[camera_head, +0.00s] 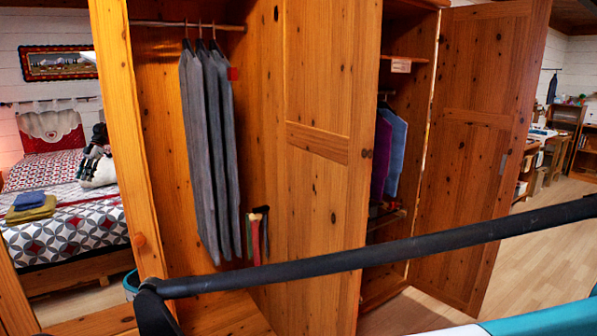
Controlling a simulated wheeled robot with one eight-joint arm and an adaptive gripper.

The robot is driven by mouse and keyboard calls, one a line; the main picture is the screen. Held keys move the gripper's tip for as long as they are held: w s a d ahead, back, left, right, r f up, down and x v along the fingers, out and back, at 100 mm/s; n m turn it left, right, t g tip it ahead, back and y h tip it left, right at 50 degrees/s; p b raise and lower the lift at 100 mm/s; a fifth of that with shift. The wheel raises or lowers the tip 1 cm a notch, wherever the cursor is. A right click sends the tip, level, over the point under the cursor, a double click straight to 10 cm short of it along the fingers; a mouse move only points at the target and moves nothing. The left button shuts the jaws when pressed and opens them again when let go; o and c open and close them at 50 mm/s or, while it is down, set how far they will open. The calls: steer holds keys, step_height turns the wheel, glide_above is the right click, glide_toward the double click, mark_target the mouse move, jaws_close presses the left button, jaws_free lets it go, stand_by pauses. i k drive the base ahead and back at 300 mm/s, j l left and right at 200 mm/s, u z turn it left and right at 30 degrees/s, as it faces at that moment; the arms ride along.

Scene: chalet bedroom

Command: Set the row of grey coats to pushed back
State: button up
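The row of grey coats (208,150) hangs from hangers on a rail (160,23) in the open left section of the wooden wardrobe. The coats hang close together, right of the middle of the rail, with bare rail at their left. A small red patch (233,73) shows at the right edge of the row. My black arm link (400,253) crosses the lower part of the view, in front of the wardrobe.
A wardrobe door (318,150) stands right of the coats, and another open door (475,150) farther right. Purple and blue clothes (395,155) hang in the right section. A bed (70,220) is at the left. Wooden floor (545,255) shows clear at the right.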

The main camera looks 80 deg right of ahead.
mark_target(206, 77)
steer(key=z, duration=2.25)
